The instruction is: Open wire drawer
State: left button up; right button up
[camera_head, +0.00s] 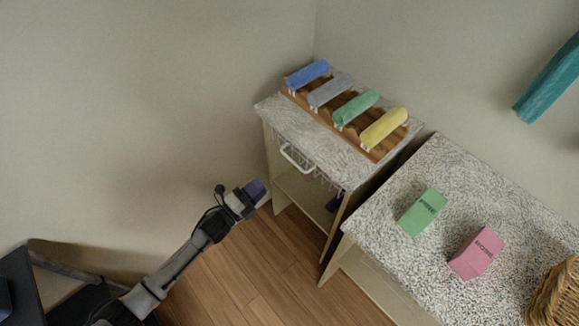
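The wire drawer (294,157) is under the speckled top of the small cabinet (318,143). Its white handle shows at the front left, and wire mesh runs along its front just under the top. The drawer looks pushed in, though its inside is mostly hidden. My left gripper (256,190) is in front of the cabinet, left of and below the handle, and apart from it. Its fingers are small and dark purple, and I cannot tell whether they are open. My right gripper is not in view.
Rolled towels in blue, grey, green and yellow (384,129) lie on a wooden rack on the cabinet. A second speckled counter (440,260) at right holds a green box (423,211), a pink box (476,253) and a wicker basket (556,294). Wood floor (262,270) is clear.

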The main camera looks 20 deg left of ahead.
aim_at(291, 159)
pick_arm(q)
jog(key=shift+m, duration=0.3)
jog(key=shift+b+x, duration=0.95)
jog(key=shift+x, duration=5.95)
jog(key=shift+f, duration=0.15)
grip_shut()
